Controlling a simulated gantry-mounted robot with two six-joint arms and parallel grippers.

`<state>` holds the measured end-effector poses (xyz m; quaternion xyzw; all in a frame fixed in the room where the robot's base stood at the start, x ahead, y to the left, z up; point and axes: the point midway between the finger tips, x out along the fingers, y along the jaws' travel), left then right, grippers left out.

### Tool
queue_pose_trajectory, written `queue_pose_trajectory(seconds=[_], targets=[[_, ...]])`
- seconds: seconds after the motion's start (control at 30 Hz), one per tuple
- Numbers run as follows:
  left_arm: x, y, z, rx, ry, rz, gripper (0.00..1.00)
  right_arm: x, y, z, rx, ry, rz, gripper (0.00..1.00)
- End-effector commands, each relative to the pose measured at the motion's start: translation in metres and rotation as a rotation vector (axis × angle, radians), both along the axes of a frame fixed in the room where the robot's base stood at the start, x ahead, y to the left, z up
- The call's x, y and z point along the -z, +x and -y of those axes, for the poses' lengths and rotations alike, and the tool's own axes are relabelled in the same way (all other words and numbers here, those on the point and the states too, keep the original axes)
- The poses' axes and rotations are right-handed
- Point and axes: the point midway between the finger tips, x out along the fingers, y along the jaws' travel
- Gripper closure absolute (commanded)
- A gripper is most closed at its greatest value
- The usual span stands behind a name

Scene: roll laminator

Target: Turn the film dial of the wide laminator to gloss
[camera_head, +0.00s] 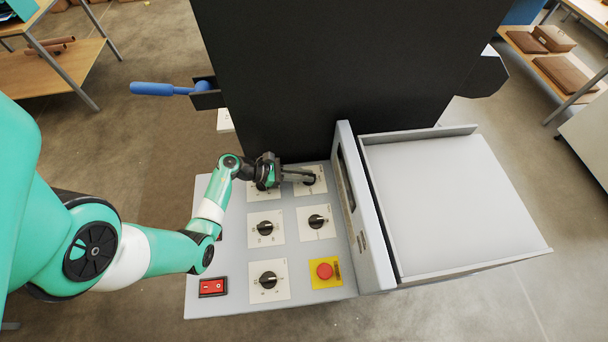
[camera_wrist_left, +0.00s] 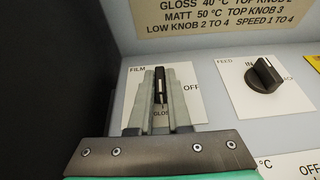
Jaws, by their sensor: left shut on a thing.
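The film dial (camera_head: 309,180) is a black knob on a white plate at the far right corner of the laminator's control panel. In the left wrist view the dial (camera_wrist_left: 160,84) stands between my two fingers, under the word FILM. OFF is printed to its right, and a partly hidden word like GLOSS lies below it. The knob's long axis runs nearly up and down there; I cannot tell which end points. My left gripper (camera_head: 300,176) is shut on the dial, and it also shows in the wrist view (camera_wrist_left: 161,103). My right gripper is not in view.
The feed dial (camera_head: 317,221) sits beside the film plate. Other black dials (camera_head: 265,227), a red emergency button (camera_head: 324,271) and a red switch (camera_head: 212,287) share the panel. A tall black housing (camera_head: 340,70) rises behind, and a raised grey tray (camera_head: 450,200) stands right.

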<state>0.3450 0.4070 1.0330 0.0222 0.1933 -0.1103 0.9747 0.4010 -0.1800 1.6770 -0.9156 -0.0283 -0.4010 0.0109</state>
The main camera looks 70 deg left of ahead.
Motion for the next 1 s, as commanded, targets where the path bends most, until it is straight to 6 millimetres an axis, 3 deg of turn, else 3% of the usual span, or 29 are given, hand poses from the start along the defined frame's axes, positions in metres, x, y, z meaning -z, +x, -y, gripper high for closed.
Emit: queue_pose_trajectory(seconds=[0.1, 0.13, 0.27, 0.67, 1.0], targets=[[0.002, 0.0, 0.0, 0.0, 0.0, -0.004, 1.0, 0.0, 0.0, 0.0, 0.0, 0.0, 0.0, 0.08], [0.002, 0.0, 0.0, 0.0, 0.0, -0.004, 0.78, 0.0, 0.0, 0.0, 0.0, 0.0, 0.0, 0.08], [0.001, 0.0, 0.0, 0.0, 0.0, -0.003, 0.55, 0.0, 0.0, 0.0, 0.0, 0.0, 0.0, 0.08], [-0.003, -0.008, -0.003, -0.004, 0.0, -0.001, 0.54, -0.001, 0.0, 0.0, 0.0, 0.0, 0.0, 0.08], [-0.031, -0.075, -0.019, -0.008, 0.0, -0.001, 0.54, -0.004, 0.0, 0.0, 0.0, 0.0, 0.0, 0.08]])
